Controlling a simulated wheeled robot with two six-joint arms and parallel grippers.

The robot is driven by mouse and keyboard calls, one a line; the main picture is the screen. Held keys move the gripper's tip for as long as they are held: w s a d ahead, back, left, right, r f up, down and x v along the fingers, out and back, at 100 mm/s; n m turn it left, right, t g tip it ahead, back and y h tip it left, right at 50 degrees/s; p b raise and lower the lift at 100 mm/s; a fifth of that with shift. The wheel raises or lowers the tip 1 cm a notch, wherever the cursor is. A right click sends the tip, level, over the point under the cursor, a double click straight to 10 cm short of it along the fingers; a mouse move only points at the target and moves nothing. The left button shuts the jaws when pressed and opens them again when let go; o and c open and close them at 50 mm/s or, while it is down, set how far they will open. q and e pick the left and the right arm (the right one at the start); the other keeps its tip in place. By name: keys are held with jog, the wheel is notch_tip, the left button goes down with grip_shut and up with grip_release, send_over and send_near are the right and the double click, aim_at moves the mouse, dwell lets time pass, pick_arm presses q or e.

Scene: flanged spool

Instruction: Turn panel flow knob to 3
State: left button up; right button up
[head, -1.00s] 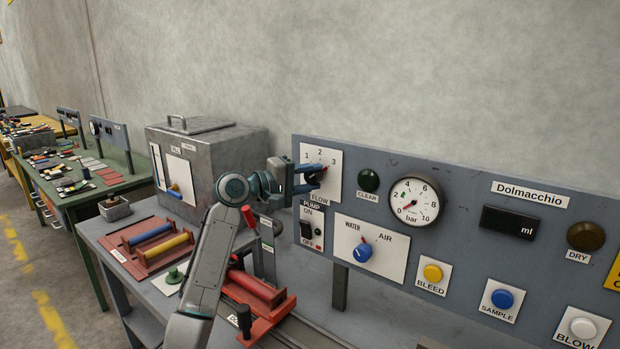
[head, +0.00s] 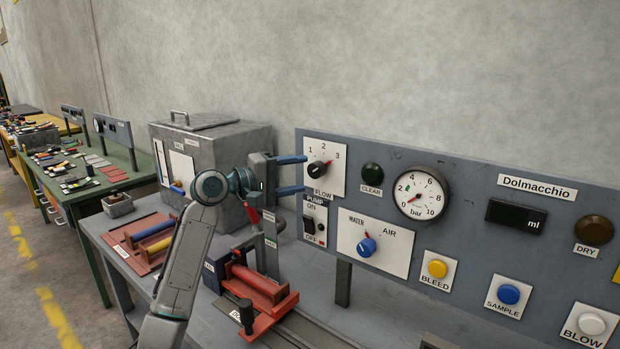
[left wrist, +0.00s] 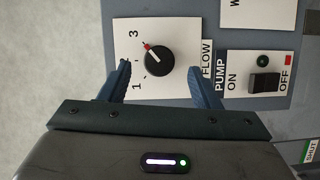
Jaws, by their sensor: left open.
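The flow knob (head: 318,169) is a round black knob with a red pointer on a white plate marked 1, 2, 3, at the left end of the panel. Its red mark points toward the 3; the left wrist view also shows the knob (left wrist: 159,61) with its red mark on the side of the 3. My left gripper (head: 304,174) is open, its blue fingers spread and apart from the knob, just left of it in the head view. In the left wrist view the fingers stand either side of the knob. My right gripper is out of view.
Below the knob is the pump switch (head: 309,226). The blue water/air knob (head: 366,247), the bar gauge (head: 420,194) and several buttons lie to the right. A grey metal box (head: 233,150) stands behind my left arm, and red spool stands (head: 262,287) lie on the bench.

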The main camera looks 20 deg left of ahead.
pick_arm(q)
jog(key=b+v, duration=0.1)
jog(key=v, duration=0.4)
jog(key=shift+s+a, duration=0.25)
jog(key=shift+s, duration=0.05)
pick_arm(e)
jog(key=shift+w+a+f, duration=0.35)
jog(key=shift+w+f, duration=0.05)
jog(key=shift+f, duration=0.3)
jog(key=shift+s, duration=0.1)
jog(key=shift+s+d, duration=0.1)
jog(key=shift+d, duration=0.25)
